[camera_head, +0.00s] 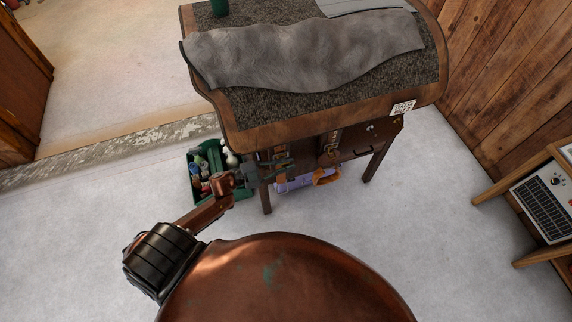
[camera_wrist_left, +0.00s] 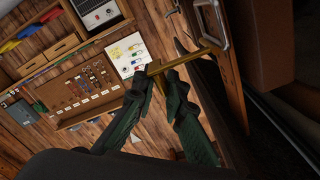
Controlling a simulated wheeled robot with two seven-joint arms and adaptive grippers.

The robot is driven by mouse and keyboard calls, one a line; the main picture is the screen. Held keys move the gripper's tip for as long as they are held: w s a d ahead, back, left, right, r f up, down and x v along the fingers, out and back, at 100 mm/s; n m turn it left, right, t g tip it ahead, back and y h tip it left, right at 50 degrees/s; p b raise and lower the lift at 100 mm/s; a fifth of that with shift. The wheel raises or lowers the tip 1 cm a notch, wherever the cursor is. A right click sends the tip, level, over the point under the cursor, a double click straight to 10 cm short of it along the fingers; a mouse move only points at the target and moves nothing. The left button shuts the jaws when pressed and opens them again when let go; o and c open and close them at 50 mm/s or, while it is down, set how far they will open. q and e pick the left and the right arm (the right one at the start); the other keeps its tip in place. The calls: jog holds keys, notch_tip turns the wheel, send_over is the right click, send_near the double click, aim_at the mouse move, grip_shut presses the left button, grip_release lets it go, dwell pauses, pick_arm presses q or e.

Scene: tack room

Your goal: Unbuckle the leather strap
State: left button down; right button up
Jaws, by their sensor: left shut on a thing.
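Two brown leather straps hang on the front of the wooden stand, a left one (camera_head: 281,157) and a right one (camera_head: 330,143). My left gripper (camera_head: 284,168) is at the left strap, under the stand's front edge. In the left wrist view, its green fingers (camera_wrist_left: 163,76) are shut on a narrow ochre strip (camera_wrist_left: 190,58), which looks like the strap's free end. The strip runs to a brown strap (camera_wrist_left: 232,85) with a metal buckle frame (camera_wrist_left: 212,18) above. Whether the strip is still through the buckle, I cannot tell. My right gripper is not in view.
A green tote (camera_head: 190,172) with bottles stands on the floor, left of my gripper. A purple item (camera_head: 292,186) lies below. A side table (camera_head: 490,195) is at right.

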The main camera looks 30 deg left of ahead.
pick_arm(q)
jog(key=shift+w+a+r+n+p, duration=0.3)
jog(key=shift+a+n+p, duration=0.1)
jog(key=shift+n, duration=0.2)
jog(key=c, duration=2.1)
grip_release()
jog(key=shift+f, duration=0.1)
jog(key=shift+s+d, duration=0.1)
jog(key=v, duration=1.2)
